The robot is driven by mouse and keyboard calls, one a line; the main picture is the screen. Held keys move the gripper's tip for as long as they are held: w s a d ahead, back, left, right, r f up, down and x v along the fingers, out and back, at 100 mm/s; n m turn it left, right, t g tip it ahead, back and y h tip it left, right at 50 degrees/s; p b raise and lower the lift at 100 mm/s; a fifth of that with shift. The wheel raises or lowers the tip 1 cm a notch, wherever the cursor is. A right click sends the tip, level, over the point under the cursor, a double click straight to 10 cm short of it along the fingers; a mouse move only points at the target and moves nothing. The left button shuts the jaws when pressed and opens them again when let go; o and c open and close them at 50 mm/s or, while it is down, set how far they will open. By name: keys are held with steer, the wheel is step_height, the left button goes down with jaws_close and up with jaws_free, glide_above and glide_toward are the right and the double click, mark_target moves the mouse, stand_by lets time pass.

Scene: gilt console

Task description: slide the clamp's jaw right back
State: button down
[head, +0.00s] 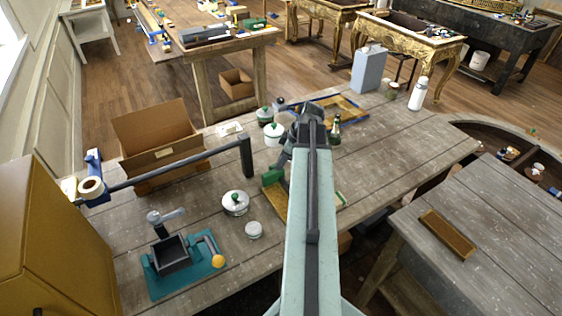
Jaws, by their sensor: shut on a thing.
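My gripper (280,166) points down over the bench, left of my pale arm, and is shut on a green block (272,176) at its tips. The block is at the far end of a flat tan piece (275,199), partly hidden by my arm. I cannot tell whether this block is the clamp's jaw. To the left lies a long dark bar clamp (180,166), with a blue head (94,165) at its left end and a dark upright end piece (246,157) at its right, apart from my gripper.
An open cardboard box (160,140) stands behind the dark bar. A white lidded pot (235,203), a small white tub (254,230) and a teal-based vice (180,270) are in front. Jars (273,133), a green bottle (334,130) and a blue-grey can (368,70) stand farther back. The bench's right side is clear.

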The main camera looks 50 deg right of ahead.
steer(key=shift+w+d, duration=0.25)
steer(key=shift+w, duration=0.65)
steer(key=c, duration=1.1)
jaws_free()
steer(key=shift+w, duration=0.1)
steer(key=p+v, duration=0.7)
steer(key=v, duration=0.1)
steer(key=shift+f, duration=0.1)
